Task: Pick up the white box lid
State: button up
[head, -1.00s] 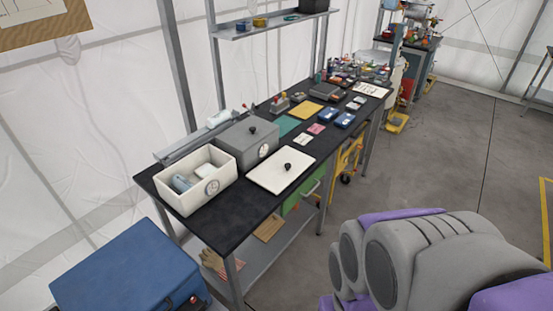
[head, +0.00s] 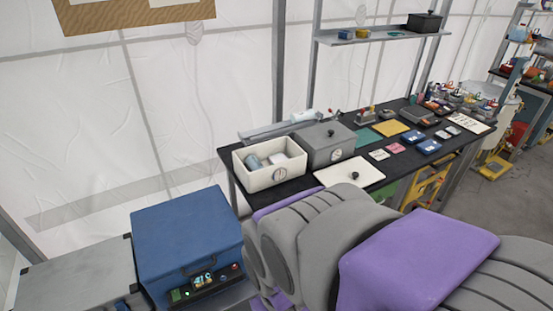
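The white box lid (head: 343,171) lies flat on the black workbench, with a dark round knob on top. My grey and purple arm fills the lower right of the head view. My gripper cannot be seen.
A blue case (head: 187,240) with a lit panel stands in front at the left. Flat cards, blue boxes and small tools cover the bench (head: 405,160) to the right. A shelf (head: 380,37) hangs above the bench.

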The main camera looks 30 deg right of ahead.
aim_at(350, 174)
jog(key=l+u, duration=0.25)
jog(key=l, duration=0.15)
jog(key=l+u, duration=0.25)
jog(key=l, duration=0.15)
jog(key=k+l+u, duration=0.15)
jog(key=l+u, duration=0.15)
jog(key=k+l+u, duration=0.25)
jog(key=l, duration=0.2)
jog(key=l+u, duration=0.25)
jog(key=l, duration=0.15)
jog(key=k+l+u, duration=0.25)
jog(key=k+l, duration=0.3)
jog(key=l, duration=0.2)
jog(key=k+l, duration=0.35)
jog(key=l, duration=0.15)
jog(key=k+l+u, duration=0.1)
jog(key=k+l, duration=0.2)
jog(key=l, duration=0.2)
jog(key=k+l, duration=0.3)
jog(key=l, duration=0.2)
